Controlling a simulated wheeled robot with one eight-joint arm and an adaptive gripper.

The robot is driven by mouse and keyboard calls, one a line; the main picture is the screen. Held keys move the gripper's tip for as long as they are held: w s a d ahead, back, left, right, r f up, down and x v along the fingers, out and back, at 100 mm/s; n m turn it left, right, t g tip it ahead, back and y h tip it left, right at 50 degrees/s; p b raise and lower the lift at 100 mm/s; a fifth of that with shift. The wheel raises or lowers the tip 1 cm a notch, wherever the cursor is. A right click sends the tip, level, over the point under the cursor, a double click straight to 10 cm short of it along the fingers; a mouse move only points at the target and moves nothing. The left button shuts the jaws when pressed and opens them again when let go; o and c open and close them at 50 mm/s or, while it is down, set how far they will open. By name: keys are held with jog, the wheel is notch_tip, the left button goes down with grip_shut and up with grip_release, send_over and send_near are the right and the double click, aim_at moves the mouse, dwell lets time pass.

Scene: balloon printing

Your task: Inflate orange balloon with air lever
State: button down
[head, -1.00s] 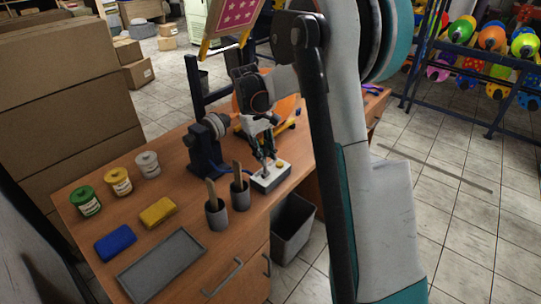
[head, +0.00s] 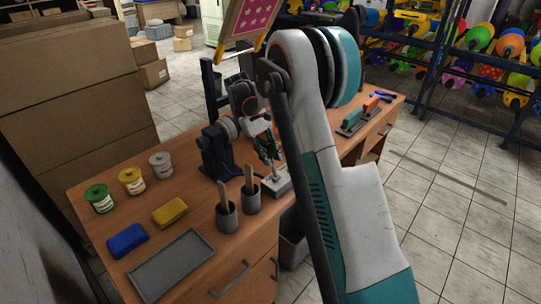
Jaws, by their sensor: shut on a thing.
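My gripper (head: 268,158) points down at the small light grey box (head: 277,184) near the table's front edge. Its fingers are closed at the top of this box, on what appears to be the air lever; the lever itself is small and mostly covered by the fingers. A dark blue stand with a grey round part (head: 216,152) is just left of my gripper. The orange balloon is not clearly visible; my arm covers the area behind the gripper.
Two grey cups with wooden sticks (head: 227,215) stand close left of the box. A grey tray (head: 172,265), blue block (head: 127,240), yellow block (head: 170,212) and several paint jars (head: 132,181) lie further left. A dark bin (head: 292,247) stands below. Balloon racks (head: 460,75) are at right.

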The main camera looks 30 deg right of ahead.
jog(key=c, duration=1.3)
grip_release()
jog(key=shift+w, duration=0.1)
jog(key=v, duration=1.2)
